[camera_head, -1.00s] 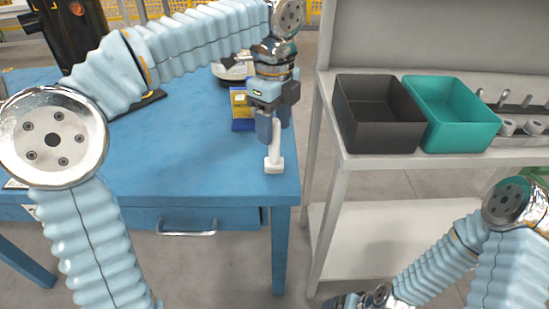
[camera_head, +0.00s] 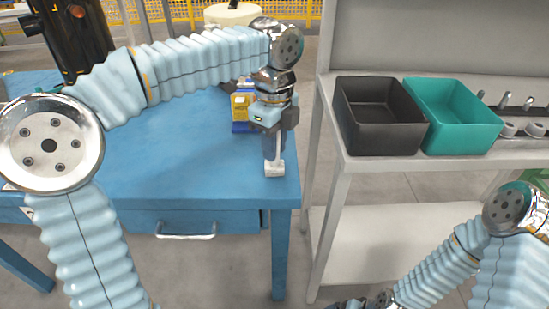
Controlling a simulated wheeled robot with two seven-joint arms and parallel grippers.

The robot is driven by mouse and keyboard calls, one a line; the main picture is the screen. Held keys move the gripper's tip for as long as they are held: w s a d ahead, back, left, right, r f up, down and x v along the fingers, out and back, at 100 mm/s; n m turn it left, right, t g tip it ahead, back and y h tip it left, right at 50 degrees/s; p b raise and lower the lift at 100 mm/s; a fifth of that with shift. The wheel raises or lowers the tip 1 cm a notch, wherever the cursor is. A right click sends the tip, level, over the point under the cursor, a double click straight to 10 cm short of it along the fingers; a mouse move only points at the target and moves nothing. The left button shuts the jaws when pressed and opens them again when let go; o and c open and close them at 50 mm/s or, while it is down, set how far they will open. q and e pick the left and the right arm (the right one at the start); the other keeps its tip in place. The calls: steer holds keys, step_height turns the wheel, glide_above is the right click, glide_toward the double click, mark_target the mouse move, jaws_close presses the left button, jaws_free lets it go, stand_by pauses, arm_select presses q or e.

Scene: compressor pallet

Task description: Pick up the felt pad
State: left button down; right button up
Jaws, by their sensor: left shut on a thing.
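My left gripper (camera_head: 274,163) points down over the front right corner of the blue table (camera_head: 190,180). It is shut on a small white piece (camera_head: 275,172) at its fingertips, which I take for the felt pad. The fingers cover part of the piece. It is at or just above the tabletop; I cannot tell whether it touches. My right arm comes in at the lower right, and its hand (camera_head: 352,303) is mostly cut off by the bottom edge, so its jaws cannot be read.
A blue and yellow box (camera_head: 241,108) stands close behind my left gripper. Right of the table, across a gap, a pale bench (camera_head: 365,162) holds a black bin (camera_head: 380,135) and a teal bin (camera_head: 460,135). The table's middle is clear under my left arm.

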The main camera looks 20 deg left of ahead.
arm_select(q)
steer(key=shift+r, duration=0.45)
step_height(320, 180, up, 3)
steer(key=shift+s+a+f+p, duration=0.1)
steer(key=shift+a+p, duration=0.05)
steer(key=shift+p, duration=0.25)
steer(key=s+a+r, duration=0.8)
steer(key=a+r, duration=0.1)
steer(key=a, duration=0.2)
steer(key=shift+r, duration=0.15)
